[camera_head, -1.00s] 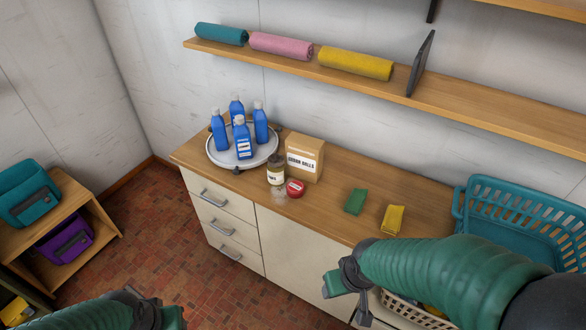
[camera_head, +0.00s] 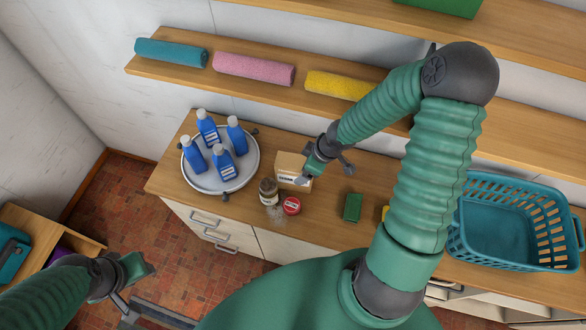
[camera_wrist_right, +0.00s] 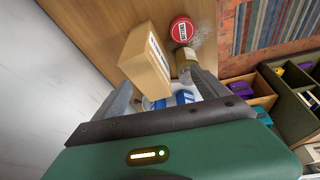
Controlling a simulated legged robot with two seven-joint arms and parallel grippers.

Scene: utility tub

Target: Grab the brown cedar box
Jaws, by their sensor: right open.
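The brown cedar box (camera_head: 291,164) stands on the wooden counter, partly hidden behind my right gripper in the head view. In the right wrist view the box (camera_wrist_right: 146,60) lies ahead of the spread fingers, with its labelled side facing right. My right gripper (camera_head: 325,172) is open and empty, close above the box; I cannot tell whether a finger touches it. My left gripper (camera_head: 134,288) is low at the left, away from the counter, and looks open and empty.
A jar (camera_head: 268,190) and a red-lidded tin (camera_head: 291,205) stand just in front of the box. A round tray (camera_head: 187,176) with several blue bottles is at its left. A green sponge (camera_head: 352,207) and a teal basket (camera_head: 490,262) are to the right. A shelf with rolled towels (camera_head: 253,67) runs behind.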

